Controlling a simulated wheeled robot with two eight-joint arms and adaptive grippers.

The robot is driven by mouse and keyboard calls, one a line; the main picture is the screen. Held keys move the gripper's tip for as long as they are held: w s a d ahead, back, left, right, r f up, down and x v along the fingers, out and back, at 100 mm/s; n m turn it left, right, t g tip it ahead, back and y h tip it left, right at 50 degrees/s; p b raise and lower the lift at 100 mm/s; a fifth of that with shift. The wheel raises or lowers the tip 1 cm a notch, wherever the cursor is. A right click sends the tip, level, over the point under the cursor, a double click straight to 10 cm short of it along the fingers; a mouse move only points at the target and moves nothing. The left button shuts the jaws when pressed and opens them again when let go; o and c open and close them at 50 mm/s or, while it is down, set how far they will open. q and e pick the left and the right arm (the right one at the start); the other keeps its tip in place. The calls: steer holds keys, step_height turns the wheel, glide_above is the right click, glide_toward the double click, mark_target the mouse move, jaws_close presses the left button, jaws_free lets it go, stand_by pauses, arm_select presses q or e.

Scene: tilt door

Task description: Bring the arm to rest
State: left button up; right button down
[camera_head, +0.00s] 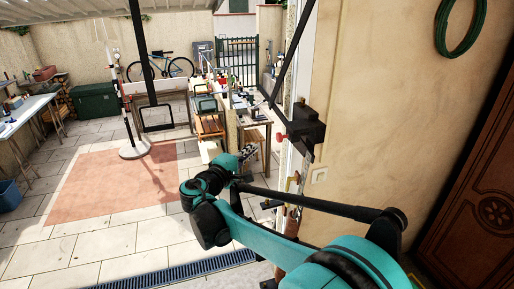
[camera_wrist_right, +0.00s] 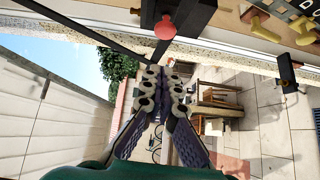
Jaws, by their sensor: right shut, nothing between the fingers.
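My right arm, teal and black, reaches in from the lower right of the head view. Its right gripper (camera_head: 248,152) points away from me and is small there. In the right wrist view the two grey and purple fingers of the right gripper (camera_wrist_right: 165,80) lie close together, shut and empty. They are apart from the black box with a red knob (camera_wrist_right: 165,27), which sits at the top of that view. In the head view the same black box (camera_head: 306,128) is on the wall edge, right of the gripper. My left gripper is in neither view.
A tan wall (camera_head: 390,120) and a carved wooden door (camera_head: 485,215) stand close on the right. A black hanging frame (camera_head: 157,127) and a striped post (camera_head: 125,95) stand farther left. Workbenches are behind the gripper. The tiled floor (camera_head: 80,245) at left is free.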

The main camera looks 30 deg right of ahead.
steer(key=s+a+f+m+y+b, duration=0.1)
steer(key=s+a+f+y+b, duration=0.15)
steer(key=s+f+b, duration=0.55)
steer(key=s+a+f+g+y+b, duration=0.1)
steer(key=a+f+y+b, duration=0.2)
steer(key=f, duration=0.8)
steer(key=s+a+f+m+y+b, duration=0.1)
steer(key=s+f+y+b, duration=0.1)
steer(key=s+f+b, duration=0.6)
steer(key=s+a+f+m+y+b, duration=0.1)
steer(key=a+f+b, duration=0.3)
steer(key=f, duration=0.4)
steer(key=s+a+f+m+y+b, duration=0.1)
steer(key=s+a+f+y+b, duration=0.2)
steer(key=f, duration=0.6)
steer(key=s+a+f+m+y+b, duration=0.1)
steer(key=a+f+y+b, duration=0.3)
steer(key=f, duration=0.4)
steer(key=shift+s+a+f+b, duration=0.2)
steer(key=shift+s+a+b, duration=0.6)
steer(key=shift+s, duration=0.1)
